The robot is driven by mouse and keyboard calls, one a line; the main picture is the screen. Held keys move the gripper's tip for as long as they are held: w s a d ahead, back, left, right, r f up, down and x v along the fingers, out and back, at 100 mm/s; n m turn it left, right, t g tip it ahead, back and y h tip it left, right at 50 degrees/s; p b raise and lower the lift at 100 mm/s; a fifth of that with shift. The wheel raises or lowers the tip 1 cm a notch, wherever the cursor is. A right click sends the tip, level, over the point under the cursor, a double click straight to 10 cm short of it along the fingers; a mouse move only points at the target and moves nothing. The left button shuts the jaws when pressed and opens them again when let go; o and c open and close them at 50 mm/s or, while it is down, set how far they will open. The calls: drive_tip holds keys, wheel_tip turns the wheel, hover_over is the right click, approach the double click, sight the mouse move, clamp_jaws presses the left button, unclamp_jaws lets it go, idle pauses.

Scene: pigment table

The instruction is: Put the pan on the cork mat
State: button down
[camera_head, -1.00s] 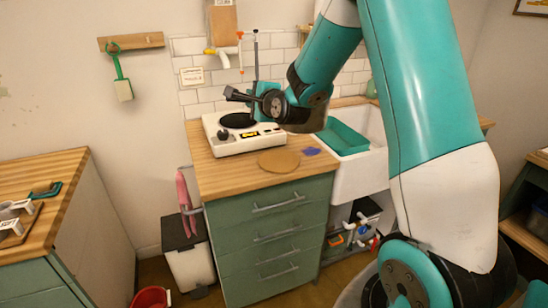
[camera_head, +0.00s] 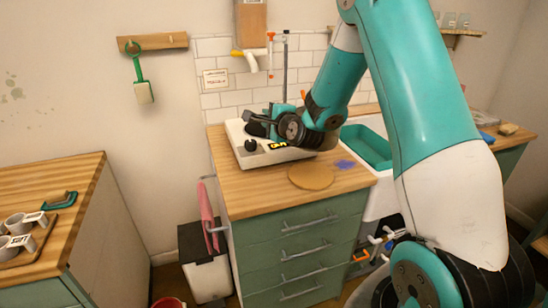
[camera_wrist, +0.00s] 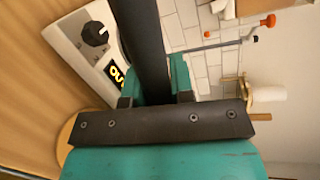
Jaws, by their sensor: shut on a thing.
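The cork mat (camera_head: 311,177) is a round tan disc lying flat and bare on the wooden counter, in front of the hot plate (camera_head: 243,152). Its edge also shows at the lower left of the wrist view (camera_wrist: 66,135). My gripper (camera_head: 268,122) is over the hot plate, behind and left of the mat. In the wrist view my teal fingers (camera_wrist: 153,85) are shut on a long dark bar, which looks like the pan's handle (camera_wrist: 147,40). The pan's body cannot be made out; my gripper and wrist hide much of the hot plate top.
A purple patch (camera_head: 345,164) lies right of the mat. The sink with a teal basin (camera_head: 367,146) is further right. A wall tap (camera_head: 250,60) and a thin upright rod (camera_head: 285,65) are behind the hot plate. The counter's front left is clear.

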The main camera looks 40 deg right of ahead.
wheel_tip(320, 180, down, 12)
drive_tip(key=b, duration=0.3)
drive_tip(key=shift+b, duration=0.3)
drive_tip(key=shift+f, duration=0.15)
drive_tip(key=c, duration=1.4)
unclamp_jaws()
drive_tip(key=shift+f, duration=0.15)
drive_tip(key=o, duration=0.4)
